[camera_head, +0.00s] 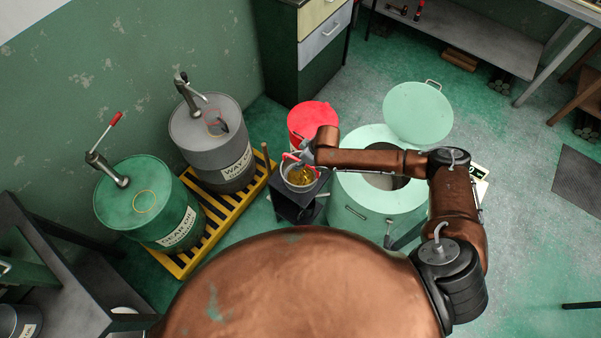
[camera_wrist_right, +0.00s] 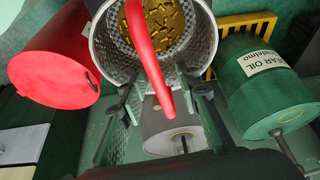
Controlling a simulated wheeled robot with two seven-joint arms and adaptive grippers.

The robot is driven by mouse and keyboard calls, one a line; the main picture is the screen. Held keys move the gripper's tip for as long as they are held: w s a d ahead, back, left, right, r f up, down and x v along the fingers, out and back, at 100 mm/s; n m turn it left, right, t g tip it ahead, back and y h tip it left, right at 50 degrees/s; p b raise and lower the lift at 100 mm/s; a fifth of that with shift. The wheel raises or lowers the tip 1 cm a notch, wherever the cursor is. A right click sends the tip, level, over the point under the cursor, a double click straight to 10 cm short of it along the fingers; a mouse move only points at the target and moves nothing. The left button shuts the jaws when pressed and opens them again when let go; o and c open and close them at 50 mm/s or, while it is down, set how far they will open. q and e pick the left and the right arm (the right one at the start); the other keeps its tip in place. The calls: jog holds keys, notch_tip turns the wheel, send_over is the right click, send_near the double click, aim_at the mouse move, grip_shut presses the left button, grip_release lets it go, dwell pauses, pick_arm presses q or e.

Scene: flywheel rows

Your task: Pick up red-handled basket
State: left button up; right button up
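The red-handled basket (camera_head: 300,186) is a small metal mesh basket with golden pieces inside. It sits on a dark stand in the middle of the head view. Its red handle shows at its top, partly covered by my right gripper (camera_head: 305,155). In the right wrist view the basket (camera_wrist_right: 205,42) is at the top, and its red handle (camera_wrist_right: 150,50) reaches down toward the space between the fingers of my right gripper (camera_wrist_right: 158,84). The fingers are apart, one on each side of the handle, with no clear contact. My left gripper is not in view.
A red bin (camera_head: 312,115) stands behind the basket. A pale green drum (camera_head: 370,215) with a raised lid (camera_head: 418,112) is just right. Green (camera_head: 150,215) and grey (camera_head: 215,145) oil drums with pumps stand on a yellow pallet (camera_head: 228,212) at left.

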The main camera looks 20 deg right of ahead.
jog(key=shift+f, duration=0.25)
dwell(0.7)
jog(key=shift+c, duration=0.4)
grip_shut()
dwell(0.3)
jog(key=shift+r, duration=0.15)
